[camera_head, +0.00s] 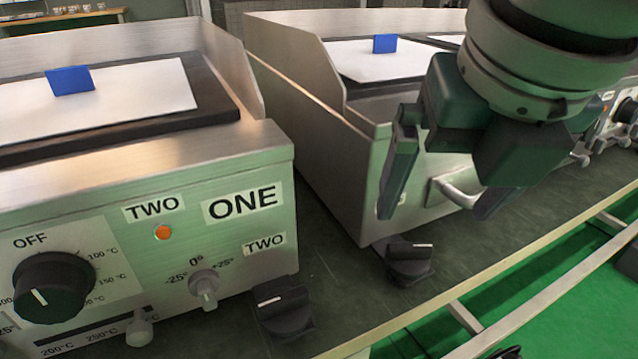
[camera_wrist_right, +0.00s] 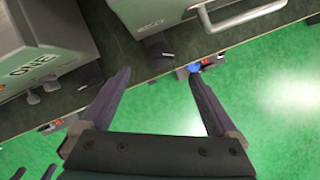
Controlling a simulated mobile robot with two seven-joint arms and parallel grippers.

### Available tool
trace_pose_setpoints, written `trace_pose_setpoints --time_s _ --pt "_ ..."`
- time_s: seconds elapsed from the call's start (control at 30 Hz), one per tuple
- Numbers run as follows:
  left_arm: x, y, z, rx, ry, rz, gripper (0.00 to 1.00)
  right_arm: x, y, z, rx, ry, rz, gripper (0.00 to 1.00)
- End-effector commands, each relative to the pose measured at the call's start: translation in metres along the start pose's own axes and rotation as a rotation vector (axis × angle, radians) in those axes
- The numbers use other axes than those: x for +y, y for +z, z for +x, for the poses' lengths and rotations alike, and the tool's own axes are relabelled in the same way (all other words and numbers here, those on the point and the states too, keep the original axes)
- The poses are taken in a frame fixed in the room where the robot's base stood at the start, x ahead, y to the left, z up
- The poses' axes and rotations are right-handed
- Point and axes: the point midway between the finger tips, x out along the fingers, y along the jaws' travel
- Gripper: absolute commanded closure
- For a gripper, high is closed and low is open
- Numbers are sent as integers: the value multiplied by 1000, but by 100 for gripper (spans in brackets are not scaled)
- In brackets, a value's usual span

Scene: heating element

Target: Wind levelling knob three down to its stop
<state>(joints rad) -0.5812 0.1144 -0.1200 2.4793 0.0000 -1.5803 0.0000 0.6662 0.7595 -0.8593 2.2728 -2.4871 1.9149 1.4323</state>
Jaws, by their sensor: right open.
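No label reading three is legible, so I cannot tell which knob is levelling knob three. One black knob with a white mark (camera_head: 283,308) sits low at the front right corner of the unit marked ONE. A similar black knob (camera_head: 409,262) sits at the near corner of the second unit. A dark knob at that corner also shows in the right wrist view (camera_wrist_right: 157,49). My right gripper (camera_head: 436,208) is open, its fingers spread, above and slightly right of the second black knob in the head view. Nothing shows between its fingers.
The unit marked ONE (camera_head: 130,185) carries a dial (camera_head: 53,290) and a small grey knob (camera_head: 204,287). The second unit (camera_head: 330,155) has a metal handle (camera_head: 457,190) behind my right gripper. The counter's front edge and green floor (camera_head: 540,305) lie nearer.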

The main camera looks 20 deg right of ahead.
Motion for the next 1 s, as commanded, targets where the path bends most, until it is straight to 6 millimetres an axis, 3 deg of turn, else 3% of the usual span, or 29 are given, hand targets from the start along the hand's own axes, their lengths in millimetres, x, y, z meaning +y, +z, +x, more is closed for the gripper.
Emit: trace_pose_setpoints --time_s 0.2,0.43,0.83,1.0 --pt "0 6 19 1 0 0 0 -1 -3 46 6 -5 1 5" --pt "0 10 31 1 -3 4 0 -1 -3 81 7 -3 -1 5" --pt "-2 10 32 1 -7 9 0 -1 -2 89 6 -1 -2 5" --pt "-2 10 32 1 -7 9 0 -1 -2 89 6 -1 -2 23"
